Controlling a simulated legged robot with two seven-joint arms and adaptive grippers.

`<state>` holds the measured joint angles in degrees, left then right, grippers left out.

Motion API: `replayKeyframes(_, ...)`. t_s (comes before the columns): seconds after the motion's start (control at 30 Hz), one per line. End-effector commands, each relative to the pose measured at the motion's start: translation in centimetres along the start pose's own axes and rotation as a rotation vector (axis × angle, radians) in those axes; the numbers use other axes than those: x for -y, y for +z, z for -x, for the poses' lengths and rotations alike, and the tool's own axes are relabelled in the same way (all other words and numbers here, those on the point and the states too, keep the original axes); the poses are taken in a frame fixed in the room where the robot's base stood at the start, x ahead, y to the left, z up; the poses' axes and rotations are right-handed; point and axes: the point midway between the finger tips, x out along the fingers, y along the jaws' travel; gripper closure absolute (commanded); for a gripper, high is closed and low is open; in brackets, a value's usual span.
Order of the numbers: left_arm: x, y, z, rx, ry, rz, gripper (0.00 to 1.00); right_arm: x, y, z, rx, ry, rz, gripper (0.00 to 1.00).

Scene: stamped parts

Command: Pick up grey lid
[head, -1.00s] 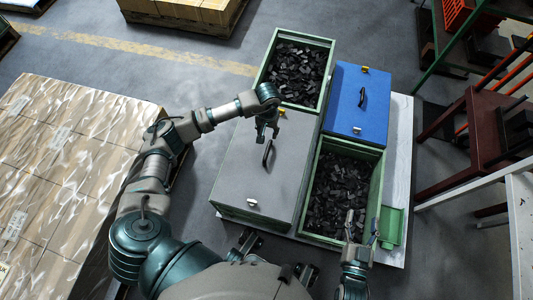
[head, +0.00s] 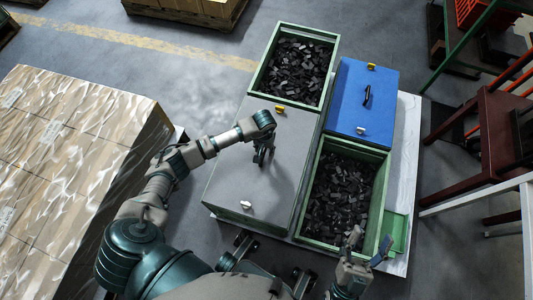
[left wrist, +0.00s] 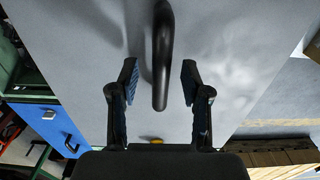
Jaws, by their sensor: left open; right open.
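The grey lid (head: 246,172) lies flat on a green bin in the middle of the head view. It has a silver latch at its near edge and a yellow one at its far edge. Its black handle (left wrist: 163,60) stands up in the left wrist view. My left gripper (head: 262,158) is over the lid at the handle, open; in the left wrist view (left wrist: 160,82) its two fingers are on either side of the handle, apart from it. My right gripper (head: 369,248) is open and empty near the front of the right open bin.
A blue lid (head: 363,98) covers the bin at the back right. Open green bins with dark pieces stand at the back left (head: 256,84) and front right (head: 377,208). Wrapped boxes (head: 60,140) stand left, a dark red rack (head: 492,130) right.

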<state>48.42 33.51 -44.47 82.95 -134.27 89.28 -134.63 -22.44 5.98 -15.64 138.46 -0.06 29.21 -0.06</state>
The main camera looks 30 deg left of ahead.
Motion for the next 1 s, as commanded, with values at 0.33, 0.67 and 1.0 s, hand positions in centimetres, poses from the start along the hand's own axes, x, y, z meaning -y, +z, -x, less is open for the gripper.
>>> replayKeyframes(0.33,0.01,-0.03,-0.85,-0.003,0.001,-0.001,0.55,0.08,-0.92,0.18,-0.059,0.000,-0.004,0.36)
replayKeyframes(0.67,0.00,-0.02,-0.88,-0.002,0.000,-0.001,1.00,0.01,-0.63,0.05,-0.055,0.000,-0.004,0.36)
replayKeyframes(1.0,-0.02,-0.14,-0.38,-0.006,0.001,-0.001,1.00,0.04,-0.72,-0.10,-0.052,-0.001,-0.004,0.36)
